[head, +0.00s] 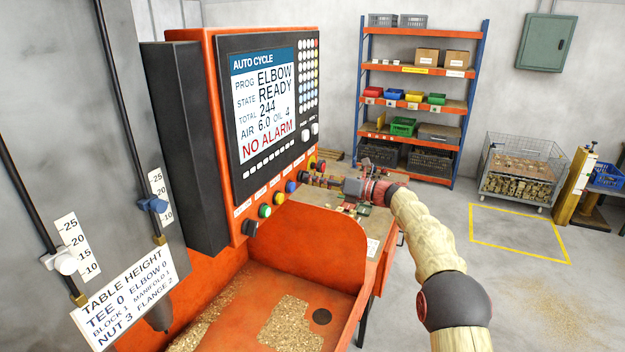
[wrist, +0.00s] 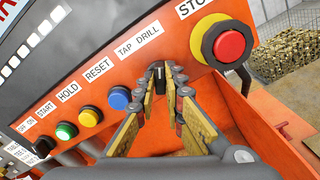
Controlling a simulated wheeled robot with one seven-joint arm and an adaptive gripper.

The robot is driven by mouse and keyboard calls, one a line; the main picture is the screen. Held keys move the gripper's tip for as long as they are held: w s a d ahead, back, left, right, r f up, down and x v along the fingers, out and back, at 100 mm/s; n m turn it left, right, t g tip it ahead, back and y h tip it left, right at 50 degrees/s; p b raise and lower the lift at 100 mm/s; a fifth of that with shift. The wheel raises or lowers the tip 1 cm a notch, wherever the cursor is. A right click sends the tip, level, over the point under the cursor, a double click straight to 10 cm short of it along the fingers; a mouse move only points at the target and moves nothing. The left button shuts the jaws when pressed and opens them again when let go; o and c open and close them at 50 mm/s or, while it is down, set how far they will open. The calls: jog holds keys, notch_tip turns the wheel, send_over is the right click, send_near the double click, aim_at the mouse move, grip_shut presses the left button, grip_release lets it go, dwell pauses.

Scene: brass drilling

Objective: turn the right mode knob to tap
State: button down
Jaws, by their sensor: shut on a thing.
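The right mode knob (wrist: 158,72) is a small black knob under the TAP DRILL label (wrist: 138,48) on the orange control panel in the wrist view. My gripper (wrist: 160,82) has its two fingers on either side of the knob, shut on it. Which label the knob points to is hard to tell, as the fingers cover part of it. In the head view my gripper (head: 308,179) is at the right end of the button row, and it hides the knob there.
The red stop button (wrist: 229,44) on its yellow base sits just right of the knob. Blue (wrist: 118,98), yellow (wrist: 89,117) and green (wrist: 66,131) buttons and a black OFF/ON knob (wrist: 43,147) run to the left. An orange tray wall (head: 330,232) stands below my arm.

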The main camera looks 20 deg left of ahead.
jog(key=shift+n, duration=0.4)
jog(key=n+b, duration=0.4)
jog(key=n, duration=0.7)
dwell(0.4)
jog(key=shift+b, duration=0.3)
jog(key=c, duration=1.9)
grip_release()
jog(key=d, duration=0.8)
jog(key=s+d, duration=0.1)
jog(key=d, duration=0.3)
